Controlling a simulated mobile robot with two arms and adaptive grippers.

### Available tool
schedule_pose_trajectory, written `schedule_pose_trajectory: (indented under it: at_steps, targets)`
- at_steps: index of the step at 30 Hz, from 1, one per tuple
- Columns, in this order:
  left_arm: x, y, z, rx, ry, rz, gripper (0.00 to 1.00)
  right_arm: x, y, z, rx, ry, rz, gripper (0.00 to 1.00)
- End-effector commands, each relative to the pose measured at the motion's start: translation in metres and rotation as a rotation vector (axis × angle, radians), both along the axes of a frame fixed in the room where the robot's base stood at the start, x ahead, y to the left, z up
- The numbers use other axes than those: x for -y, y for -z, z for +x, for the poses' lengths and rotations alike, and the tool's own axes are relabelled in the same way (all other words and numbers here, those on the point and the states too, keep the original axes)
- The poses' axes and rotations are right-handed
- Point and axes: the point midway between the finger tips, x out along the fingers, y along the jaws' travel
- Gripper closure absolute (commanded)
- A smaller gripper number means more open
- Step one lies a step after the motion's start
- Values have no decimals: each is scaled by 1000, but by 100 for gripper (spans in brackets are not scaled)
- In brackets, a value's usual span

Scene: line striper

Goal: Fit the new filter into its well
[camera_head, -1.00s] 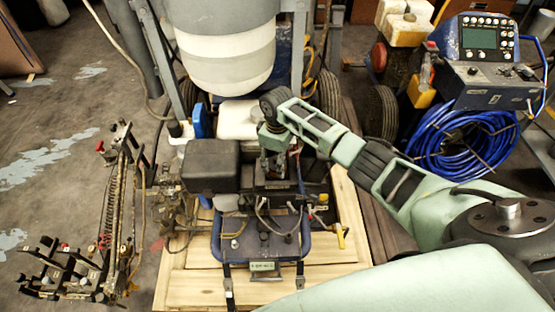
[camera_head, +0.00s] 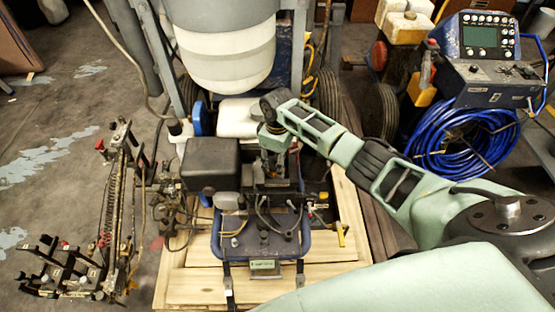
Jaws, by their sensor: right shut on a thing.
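My right gripper (camera_head: 276,172) points down over the middle of the line striper's engine deck (camera_head: 262,238). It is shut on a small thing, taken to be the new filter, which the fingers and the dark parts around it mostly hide. The gripper is just behind the blue-framed front panel and right of the black box (camera_head: 211,163). The filter's well cannot be made out; the area under the fingertips is dark and crowded. I cannot tell whether the filter is inside the well or above it. My left gripper is not in view.
A white tank (camera_head: 226,45) stands behind the gripper. Hoses and cables surround the deck, which sits on a wooden pallet (camera_head: 190,290). A metal rack (camera_head: 115,215) stands at the left. A blue hose coil (camera_head: 462,145) and a control console (camera_head: 488,60) are at the right.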

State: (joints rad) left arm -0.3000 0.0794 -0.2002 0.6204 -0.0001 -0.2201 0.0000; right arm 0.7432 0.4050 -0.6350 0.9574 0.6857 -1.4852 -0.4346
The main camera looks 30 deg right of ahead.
Motion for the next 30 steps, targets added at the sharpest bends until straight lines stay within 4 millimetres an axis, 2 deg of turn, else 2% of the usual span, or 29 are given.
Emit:
schedule_pose_trajectory:
  at_steps: [2, 3, 9, 16, 21, 30]
  targets:
    - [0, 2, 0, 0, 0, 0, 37, 0, 3, 0, 0, 0, 0, 81]
    - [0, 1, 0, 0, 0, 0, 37, 0, 2, 0, 0, 0, 0, 51]
    - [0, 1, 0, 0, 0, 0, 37, 0, 1, 0, 0, 0, 0, 34]
    - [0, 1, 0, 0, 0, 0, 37, 0, 1, 0, 0, 0, 0, 33]
    - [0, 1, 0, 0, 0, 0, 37, 0, 2, 0, 0, 0, 0, 20]
    - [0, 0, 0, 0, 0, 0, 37, 0, 1, 0, 0, 0, 0, 20]
